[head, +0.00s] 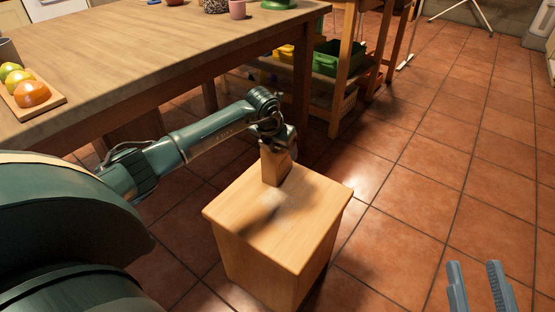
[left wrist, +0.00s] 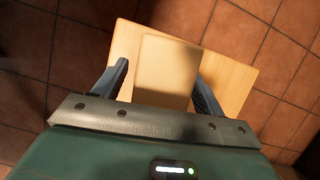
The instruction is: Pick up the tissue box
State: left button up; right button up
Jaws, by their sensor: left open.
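The tissue box (head: 275,167) is a plain tan, wood-coloured upright box. It stands near the back edge of a small wooden stand (head: 262,222). My left gripper (head: 277,143) is at the top of the box, hiding its upper part in the head view. In the left wrist view the box (left wrist: 168,66) lies between the two open fingers of my left gripper (left wrist: 160,72). The right-hand finger is close to the box's side; a gap shows on the left. My right gripper (head: 479,287) is open and empty over the floor at the lower right.
A long wooden table (head: 130,55) fills the upper left, with a fruit board (head: 48,108) and a pink cup (head: 237,10). Under a further table are a green bin (head: 326,60) and a yellow one (head: 284,53). The tiled floor (head: 420,160) on the right is clear.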

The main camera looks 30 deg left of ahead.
pick_arm(q)
jog(key=shift+f, duration=0.25)
dwell(0.3)
jog(key=shift+c, duration=0.5)
jog(key=c, duration=1.1)
